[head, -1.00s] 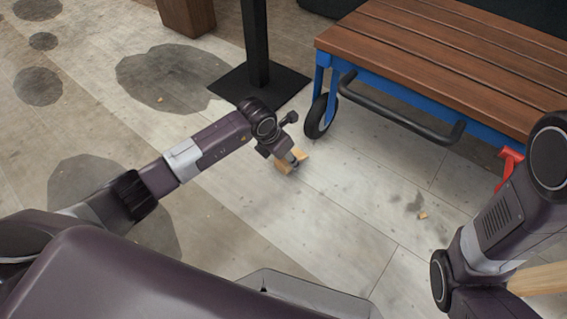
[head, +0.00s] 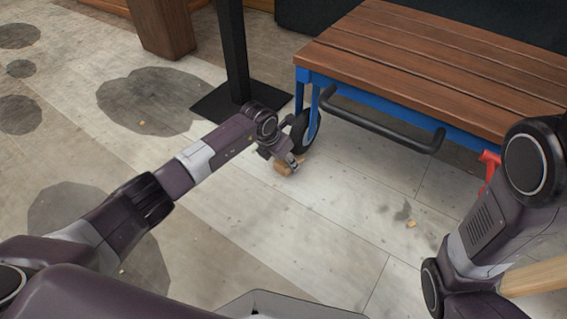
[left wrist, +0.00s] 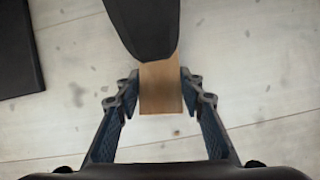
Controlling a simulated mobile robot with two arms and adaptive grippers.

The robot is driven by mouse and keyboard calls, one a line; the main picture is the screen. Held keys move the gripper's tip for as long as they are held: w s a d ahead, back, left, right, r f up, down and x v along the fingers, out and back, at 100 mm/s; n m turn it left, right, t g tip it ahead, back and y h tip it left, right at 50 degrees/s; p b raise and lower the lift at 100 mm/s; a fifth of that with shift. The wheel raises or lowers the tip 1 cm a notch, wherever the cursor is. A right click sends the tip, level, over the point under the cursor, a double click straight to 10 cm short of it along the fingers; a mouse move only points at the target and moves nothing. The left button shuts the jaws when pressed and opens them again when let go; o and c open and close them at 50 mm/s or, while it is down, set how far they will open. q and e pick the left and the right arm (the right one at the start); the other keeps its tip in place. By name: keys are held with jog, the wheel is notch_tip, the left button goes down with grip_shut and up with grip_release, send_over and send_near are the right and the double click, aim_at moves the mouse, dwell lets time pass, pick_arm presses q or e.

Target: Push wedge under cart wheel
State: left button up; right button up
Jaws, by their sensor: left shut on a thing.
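The cart (head: 430,60) has a slatted brown wooden top, a blue frame and a black handle bar. Its near-left black wheel (head: 305,132) stands on the floor, partly behind my left gripper (head: 290,162). The left gripper is shut on a small light-wood wedge (head: 281,169) low at the floor, close to the wheel. In the left wrist view the wedge (left wrist: 161,98) lies between the two fingertips, and the wheel (left wrist: 146,28) covers its far end. Whether they touch I cannot tell. My right arm is at the right; its gripper is out of view.
A dark post (head: 233,50) on a flat square base stands left of the wheel. A wooden block-like post (head: 162,28) is farther back. A red part (head: 490,163) shows by the cart's right side. The pale floor before the cart is mostly clear.

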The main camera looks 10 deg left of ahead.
dwell(0.3)
pick_arm(q)
jog(key=o, duration=1.2)
jog(key=shift+o, duration=0.2)
